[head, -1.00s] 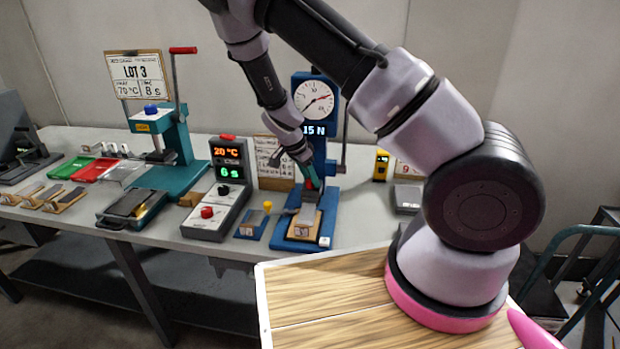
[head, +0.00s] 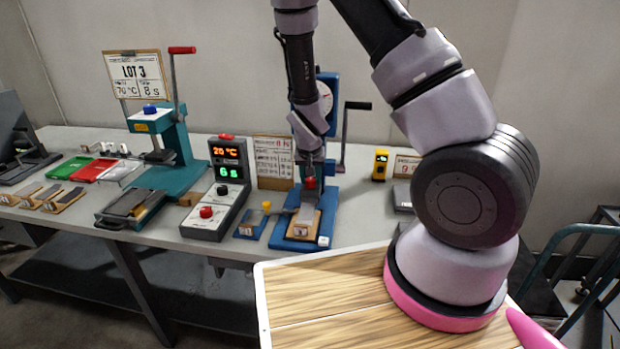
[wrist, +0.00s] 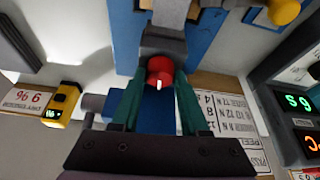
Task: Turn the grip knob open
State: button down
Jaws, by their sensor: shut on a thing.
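The grip knob (head: 310,183) is a small red knob on the blue test stand (head: 325,242), above a grey strip (head: 306,213) on a wooden block. In the wrist view the red knob (wrist: 160,72) sits between my two green fingers and shows a short white mark on its face. My gripper (head: 311,174) reaches down onto it from above and is shut on it. The fingers also show in the wrist view (wrist: 158,88), one on each side of the knob. My arm covers much of the stand's round dial (head: 328,112).
A control box (head: 228,165) with lit displays and a red button stands left of the stand. A small blue base with a yellow knob (head: 266,206) sits close on the left. A yellow meter (head: 380,164) is to the right. A crank lever (head: 345,135) rises behind.

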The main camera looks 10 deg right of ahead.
jog(key=n+y, duration=0.1)
jog(key=n, duration=0.3)
jog(key=shift+d+y, duration=0.2)
jog(key=shift+y, duration=0.2)
jog(key=shift+n+y, duration=0.6)
jog(key=shift+n, duration=1.2)
jog(key=shift+c, duration=2)
grip_release()
jog(key=v, duration=1)
jog(key=shift+d+r, duration=0.15)
jog(key=shift+r, duration=0.25)
